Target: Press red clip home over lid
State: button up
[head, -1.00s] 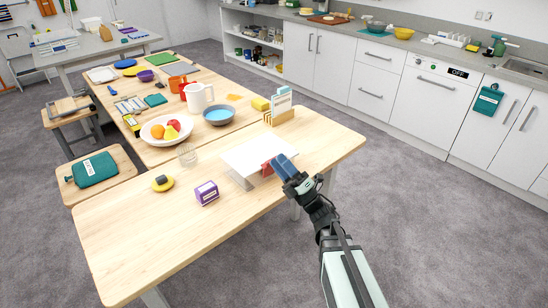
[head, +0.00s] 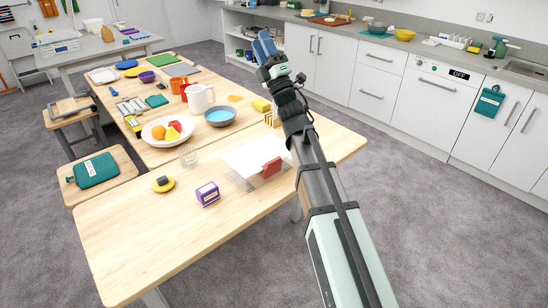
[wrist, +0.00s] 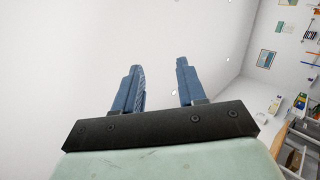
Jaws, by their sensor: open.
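A box with a white lid (head: 248,154) and a clear body stands on the near table, left of my arm. The red clip (head: 271,168) sits at the box's front right side, against the lid's edge. From this distance I cannot tell whether it is fully seated. My gripper (head: 264,42) is raised well above and beyond the box, apart from the clip. In the wrist view my gripper (wrist: 161,85) has its blue fingers apart with nothing between them, facing a pale wall.
The wooden table (head: 150,255) has free room at its front. A fruit plate (head: 150,138) and blue bowl (head: 220,117) are behind.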

jog(key=w+d+r+m+h, duration=0.2)
jog(key=w+m+h, duration=0.5)
jog(key=w+h, duration=0.4)
jog(key=n+g+h, duration=0.6)
jog(key=n+g, duration=0.2)
jog(key=g, duration=1.2)
send_near(274, 160)
jog(key=f, duration=0.8)
jog(key=shift+w+a+f, duration=0.2)
jog(key=shift+w+a, duration=0.15)
jog(key=shift+w, duration=0.05)
grip_shut()
